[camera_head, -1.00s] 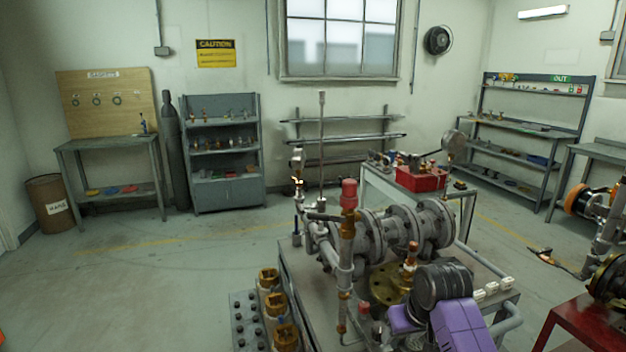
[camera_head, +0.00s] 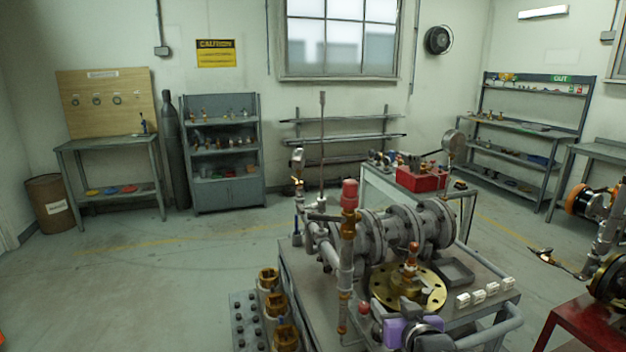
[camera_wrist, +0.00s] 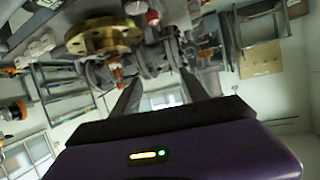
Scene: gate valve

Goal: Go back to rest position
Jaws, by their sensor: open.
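The valve assembly (camera_head: 372,238) of grey flanged pipes stands on a grey cart. Its round brass flange (camera_head: 432,292) with a red-tipped stem (camera_head: 411,262) faces up at the front. The flange also shows in the wrist view (camera_wrist: 104,38), where the scene is upside down. My gripper (camera_wrist: 158,88) has its two dark fingers spread, with nothing between them, and points toward the cart area. It looks apart from the flange. In the head view my purple and black arm parts are low at the bottom edge, and I cannot make out the fingertips there.
The cart (camera_head: 480,278) has white blocks (camera_head: 486,291), a grey tray (camera_head: 455,272) and a push rail (camera_head: 495,328). A tall red-capped pipe (camera_head: 348,235) rises at its front. Brass fittings (camera_head: 270,300) stand left; a red table (camera_head: 580,330) is right.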

